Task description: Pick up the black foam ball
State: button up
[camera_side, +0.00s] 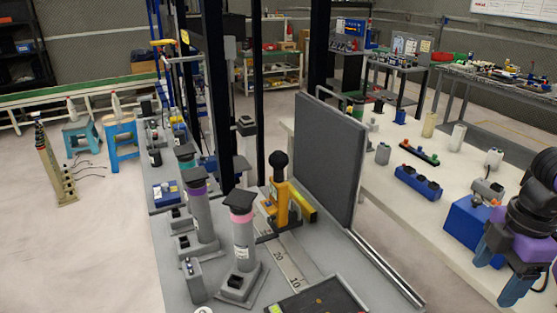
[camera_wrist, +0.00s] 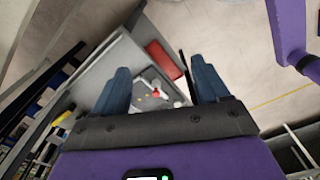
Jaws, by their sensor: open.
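In the side view a round black ball (camera_side: 279,159) sits at the top of a yellow upright fixture (camera_side: 283,203) on the grey bench. I cannot tell whether it is the loose foam ball or a knob of the fixture. My gripper (camera_side: 494,281) is at the far right, pointing down with its blue fingers apart, well away from this ball. In the wrist view my gripper (camera_wrist: 160,65) is open with nothing between the fingers. I cannot make out a black ball in the wrist view.
A tall grey panel (camera_side: 328,155) stands between the fixture and the pale table (camera_side: 400,190). A blue box (camera_side: 468,221) stands close left of my gripper. Grey posts with pink (camera_side: 241,217) and purple (camera_side: 196,187) bands stand left of the fixture. A red box (camera_wrist: 164,60) shows in the wrist view.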

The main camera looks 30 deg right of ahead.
jog(key=w+a+r+m+t, duration=0.1)
jog(key=w+a+r+m, duration=0.4)
jog(key=w, duration=0.6)
jog(key=w+a+r+m+t+h, duration=0.1)
jog(key=w+a+r+m+t, duration=0.15)
jog(key=w+a+m, duration=0.7)
jog(key=w+a+r+m+t, duration=0.15)
jog(key=w+a+r, duration=0.3)
jog(key=w, duration=0.95)
jog(key=m+h, duration=0.2)
jog(key=m, duration=0.5)
send_near(278, 154)
jog(key=shift+t, duration=0.3)
jog(key=x, duration=0.5)
jog(key=shift+d, duration=0.2)
jog(key=x, duration=0.4)
jog(key=shift+s+a+f, duration=0.1)
jog(key=shift+s+f, duration=0.15)
jog(key=shift+f, duration=0.1)
jog(key=shift+w+f, duration=0.3)
jog(key=shift+f, duration=0.15)
jog(key=c, duration=1.1)
